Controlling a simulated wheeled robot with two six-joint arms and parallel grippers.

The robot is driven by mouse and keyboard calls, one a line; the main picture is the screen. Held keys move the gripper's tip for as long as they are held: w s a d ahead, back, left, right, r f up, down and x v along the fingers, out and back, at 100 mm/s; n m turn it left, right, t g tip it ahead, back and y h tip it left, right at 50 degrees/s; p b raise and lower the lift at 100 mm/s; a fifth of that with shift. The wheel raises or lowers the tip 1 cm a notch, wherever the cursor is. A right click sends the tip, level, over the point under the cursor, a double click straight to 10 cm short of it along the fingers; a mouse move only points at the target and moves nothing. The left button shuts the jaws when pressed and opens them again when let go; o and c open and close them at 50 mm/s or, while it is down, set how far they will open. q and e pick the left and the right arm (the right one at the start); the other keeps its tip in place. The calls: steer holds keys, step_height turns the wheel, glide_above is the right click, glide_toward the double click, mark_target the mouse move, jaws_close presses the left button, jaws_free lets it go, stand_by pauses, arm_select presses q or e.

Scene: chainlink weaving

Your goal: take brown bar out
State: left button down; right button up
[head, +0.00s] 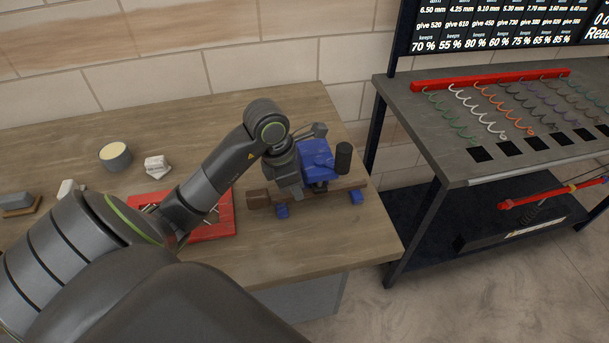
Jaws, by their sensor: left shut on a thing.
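The brown bar (259,200) lies low along the front of a blue device (317,155) on the wooden table, running left to right. Its left end is a darker, thicker block. The blue device has small blue feet and a dark upright cylinder at its right. My left gripper (296,191) comes down from above at the device's left side and is shut on the bar, as far as I can see. Its fingertips are partly hidden against the bar and the device. My right gripper is not in view.
A red tray (222,226) with small metal pieces lies left of the bar, partly behind my arm. A round tin (115,156) and white lumps (157,166) stand farther left. A grey rack (455,150) with coiled wires stands right. The table's front right is clear.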

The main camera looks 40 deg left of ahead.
arm_select(q)
steer(key=shift+r+p, duration=1.4)
steer(key=shift+r, duration=1.2)
steer(key=shift+s+f, duration=0.1)
